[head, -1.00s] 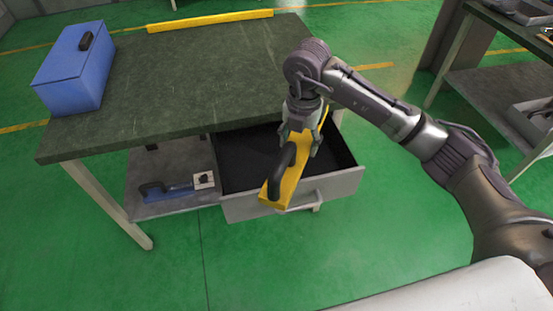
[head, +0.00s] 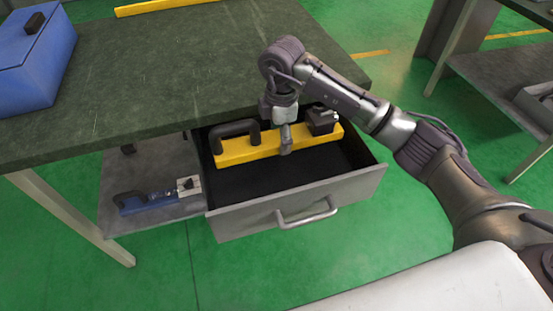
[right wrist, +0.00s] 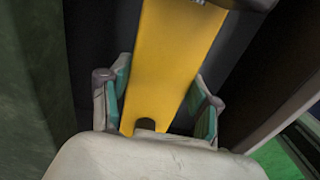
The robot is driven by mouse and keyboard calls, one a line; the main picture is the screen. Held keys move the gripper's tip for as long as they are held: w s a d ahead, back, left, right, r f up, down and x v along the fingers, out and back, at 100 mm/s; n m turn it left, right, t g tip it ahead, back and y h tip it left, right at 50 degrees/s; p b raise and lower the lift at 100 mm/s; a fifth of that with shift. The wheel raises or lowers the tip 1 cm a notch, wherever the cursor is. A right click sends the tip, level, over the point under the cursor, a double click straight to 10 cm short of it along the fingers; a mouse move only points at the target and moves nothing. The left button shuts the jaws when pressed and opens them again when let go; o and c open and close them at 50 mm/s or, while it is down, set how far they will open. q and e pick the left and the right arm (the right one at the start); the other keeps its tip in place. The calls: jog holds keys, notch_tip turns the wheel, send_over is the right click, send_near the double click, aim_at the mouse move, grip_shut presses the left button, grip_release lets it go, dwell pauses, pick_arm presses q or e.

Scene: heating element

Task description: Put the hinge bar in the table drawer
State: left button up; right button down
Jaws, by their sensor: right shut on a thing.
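The hinge bar (head: 240,151) is a yellow bar with a black handle near its left end and a dark block near its right end. It lies level across the rear part of the open table drawer (head: 250,220), within its outline; I cannot tell if it touches the drawer floor. My right gripper (head: 285,147) is shut on the middle of the bar from above. In the right wrist view, the bar (right wrist: 175,60) runs between the two fingers of the gripper (right wrist: 160,105). My left gripper is not in view.
The dark tabletop (head: 180,95) overhangs the back of the drawer. A blue box (head: 35,65) and another yellow bar (head: 160,6) are on the table. A blue tool (head: 150,201) lies on the lower shelf (head: 115,175). The drawer's front part is clear.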

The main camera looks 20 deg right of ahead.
aim_at(281, 166)
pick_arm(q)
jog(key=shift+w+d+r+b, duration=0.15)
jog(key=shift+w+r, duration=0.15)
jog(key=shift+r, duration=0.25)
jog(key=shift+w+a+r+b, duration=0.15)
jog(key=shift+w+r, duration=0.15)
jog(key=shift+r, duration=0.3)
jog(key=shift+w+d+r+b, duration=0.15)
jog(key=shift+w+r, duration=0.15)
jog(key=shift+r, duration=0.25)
pick_arm(e)
jog(key=shift+f, duration=4.3)
jog(key=shift+f, duration=0.1)
jog(key=shift+c, duration=1.2)
grip_release()
jog(key=shift+s, duration=0.1)
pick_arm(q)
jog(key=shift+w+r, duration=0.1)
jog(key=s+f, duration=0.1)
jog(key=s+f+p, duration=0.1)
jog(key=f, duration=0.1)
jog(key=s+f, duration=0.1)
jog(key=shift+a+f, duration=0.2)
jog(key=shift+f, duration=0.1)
pick_arm(e)
notch_tip(281, 166, up, 12)
jog(key=shift+r, duration=0.1)
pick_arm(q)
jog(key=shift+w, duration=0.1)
